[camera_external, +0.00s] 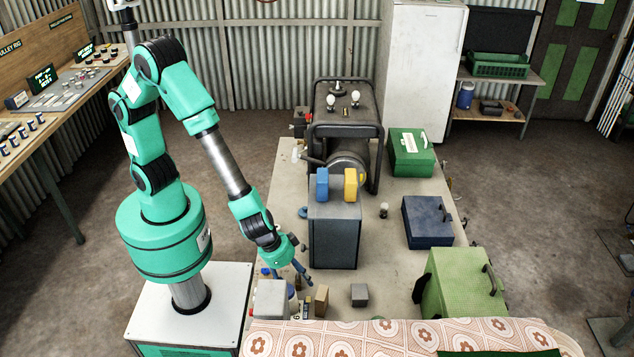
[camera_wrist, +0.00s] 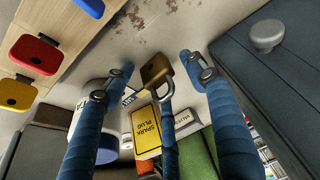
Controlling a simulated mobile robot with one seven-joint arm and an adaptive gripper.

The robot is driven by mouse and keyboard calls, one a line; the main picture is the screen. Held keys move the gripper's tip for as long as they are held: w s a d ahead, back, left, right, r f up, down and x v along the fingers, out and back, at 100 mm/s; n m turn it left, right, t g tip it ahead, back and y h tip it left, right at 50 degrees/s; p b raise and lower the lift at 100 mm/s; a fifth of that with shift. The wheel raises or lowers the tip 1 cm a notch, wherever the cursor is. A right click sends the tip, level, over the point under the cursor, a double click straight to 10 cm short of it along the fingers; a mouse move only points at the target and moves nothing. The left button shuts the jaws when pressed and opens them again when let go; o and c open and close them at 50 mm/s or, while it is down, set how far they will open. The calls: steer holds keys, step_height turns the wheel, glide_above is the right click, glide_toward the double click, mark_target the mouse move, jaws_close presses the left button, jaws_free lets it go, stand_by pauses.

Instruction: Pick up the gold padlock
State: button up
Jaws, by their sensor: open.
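The gold padlock (camera_wrist: 155,69), brass-coloured with a silver shackle, shows in the middle of the wrist view, near a worn pale surface. My gripper (camera_wrist: 154,66) has its blue fingers spread apart around the padlock in the picture. I see no finger clearly touching it, and the gap in depth is hard to judge. In the external view my gripper (camera_external: 301,275) points down over the near left part of the workbench (camera_external: 387,270). I cannot pick out the padlock there.
A yellow spark plug box (camera_wrist: 147,132) is close to the padlock in the wrist view. A grey box (camera_external: 335,240) and small blocks (camera_external: 321,299) stand near my gripper.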

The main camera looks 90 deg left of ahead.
jaws_close()
stand_by(0.3)
steer(key=shift+r, duration=0.1)
steer(key=shift+r+p, duration=1.6)
steer(key=shift+r, duration=3.35)
